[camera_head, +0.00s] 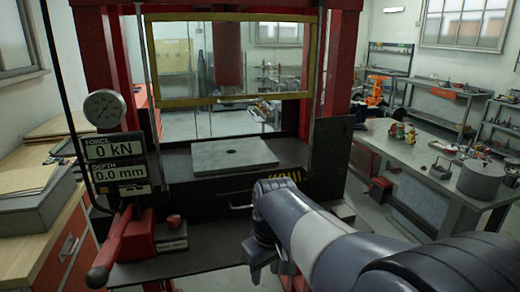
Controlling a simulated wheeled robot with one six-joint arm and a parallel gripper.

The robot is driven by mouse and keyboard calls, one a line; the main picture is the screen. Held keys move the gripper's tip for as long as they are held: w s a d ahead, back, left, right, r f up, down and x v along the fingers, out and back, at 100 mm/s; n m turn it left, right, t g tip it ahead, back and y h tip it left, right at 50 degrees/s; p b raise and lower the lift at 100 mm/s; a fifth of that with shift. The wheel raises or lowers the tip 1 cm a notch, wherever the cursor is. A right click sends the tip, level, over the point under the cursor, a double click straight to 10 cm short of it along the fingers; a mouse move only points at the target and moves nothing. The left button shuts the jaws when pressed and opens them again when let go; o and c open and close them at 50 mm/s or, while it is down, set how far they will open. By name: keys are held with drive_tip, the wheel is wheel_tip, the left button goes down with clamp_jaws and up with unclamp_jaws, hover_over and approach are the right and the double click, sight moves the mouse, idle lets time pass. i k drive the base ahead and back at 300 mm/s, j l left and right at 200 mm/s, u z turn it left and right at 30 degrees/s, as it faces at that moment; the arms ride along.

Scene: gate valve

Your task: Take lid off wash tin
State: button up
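A grey round tin (480,184) stands upright on the workbench at the right. A flat grey lid (483,165) with a small knob appears to sit on its top. I take this to be the wash tin. My arm reaches in from the lower right, and the dark end with my gripper (264,262) is low in front of the press, well to the left of the tin and apart from it. The fingers are not clearly shown, so I cannot tell whether they are open or shut.
A red press frame (345,60) with a grey plate (234,157) stands ahead. A red lever (118,240) sticks out at the lower left.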

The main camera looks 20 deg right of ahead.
sight(482, 168)
drive_tip(key=l, duration=0.6)
drive_tip(key=i+l+z, duration=0.1)
drive_tip(key=l, duration=1.15)
drive_tip(key=i+l+z, duration=0.15)
drive_tip(key=l, duration=0.45)
drive_tip(key=i+l, duration=0.1)
drive_tip(key=l, duration=0.3)
drive_tip(key=i+l+z, duration=0.1)
drive_tip(key=l, duration=0.3)
drive_tip(key=i+l, duration=0.15)
drive_tip(key=l, duration=0.25)
drive_tip(key=i+l+z, duration=0.1)
drive_tip(key=l, duration=0.25)
drive_tip(key=i+l, duration=0.2)
drive_tip(key=l, duration=0.2)
drive_tip(key=i+l+z, duration=0.1)
drive_tip(key=l, duration=0.25)
drive_tip(key=i+l, duration=0.4)
drive_tip(key=i+l+z, duration=0.1)
drive_tip(key=i+l, duration=0.3)
drive_tip(key=l, duration=0.25)
